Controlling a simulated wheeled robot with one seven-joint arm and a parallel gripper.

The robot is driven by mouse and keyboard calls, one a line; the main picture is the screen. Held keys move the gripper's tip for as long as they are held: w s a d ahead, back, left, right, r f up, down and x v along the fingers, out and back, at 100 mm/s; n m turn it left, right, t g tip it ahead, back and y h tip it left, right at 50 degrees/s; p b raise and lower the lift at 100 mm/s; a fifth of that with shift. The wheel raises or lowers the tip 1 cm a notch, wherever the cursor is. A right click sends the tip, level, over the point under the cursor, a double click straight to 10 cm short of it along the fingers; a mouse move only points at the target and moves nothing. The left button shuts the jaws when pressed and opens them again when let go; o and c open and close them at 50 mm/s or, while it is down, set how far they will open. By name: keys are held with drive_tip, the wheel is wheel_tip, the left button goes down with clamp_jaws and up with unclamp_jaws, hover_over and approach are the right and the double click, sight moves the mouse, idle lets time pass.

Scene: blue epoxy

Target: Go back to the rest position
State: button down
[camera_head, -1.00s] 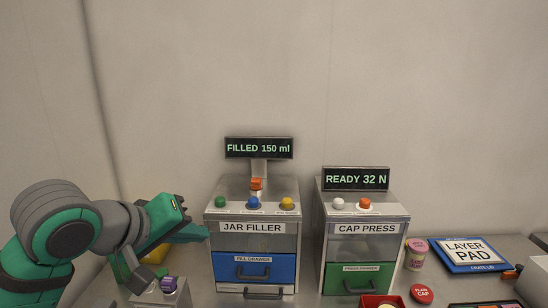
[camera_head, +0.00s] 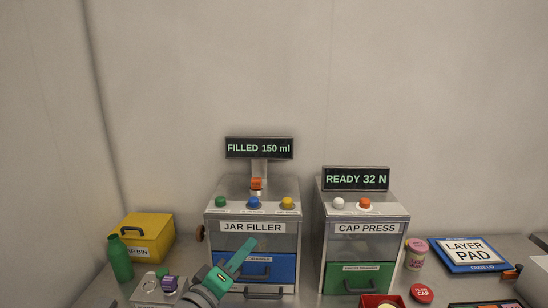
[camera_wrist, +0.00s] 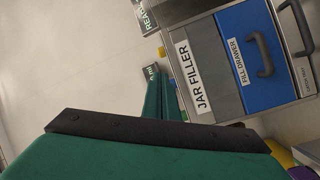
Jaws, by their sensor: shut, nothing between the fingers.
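My gripper (camera_head: 236,262) is green and sits low in the head view, in front of the jar filler's blue drawer. Its fingers are shut with nothing between them and point up and to the right. The wrist view shows the green fingers (camera_wrist: 163,100) together, beside the jar filler (camera_wrist: 199,75), which appears tilted there. The jar filler (camera_head: 223,242) carries a display reading "FILLED 150 ml". Whether the fingers touch the blue drawer (camera_head: 285,268) cannot be told.
The cap press (camera_head: 397,248) stands to the right with a display reading "READY 32 N". A yellow bin (camera_head: 150,228) and a green bottle (camera_head: 119,259) are at left. A pink-lidded jar (camera_head: 415,256), a red cap (camera_head: 422,294) and the layer pad (camera_head: 437,249) are at right.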

drive_tip(key=s+d+f+n+y, duration=0.1)
drive_tip(key=s+d+f+y, duration=0.2)
drive_tip(key=f, duration=0.5)
drive_tip(key=s+d+f+n+t+y, duration=0.1)
drive_tip(key=s+f+n+y, duration=0.1)
drive_tip(key=s+f, duration=0.5)
drive_tip(key=s+d+f+n+y, duration=0.1)
drive_tip(key=s+d+f+y, duration=0.15)
drive_tip(key=f, duration=0.75)
drive_tip(key=s+f+m+g+y, duration=0.1)
drive_tip(key=s+f, duration=0.3)
drive_tip(key=s, duration=0.3)
drive_tip(key=s+f+m+y, duration=0.1)
drive_tip(key=s+f+m, duration=0.15)
drive_tip(key=s, duration=0.45)
drive_tip(key=s+m+g+h, duration=0.1)
drive_tip(key=s+m, duration=0.6)
drive_tip(key=s, duration=0.9)
drive_tip(key=shift+s, duration=0.4)
drive_tip(key=shift+f+h, duration=0.1)
drive_tip(key=shift+h, duration=0.15)
drive_tip(key=shift+s, duration=0.15)
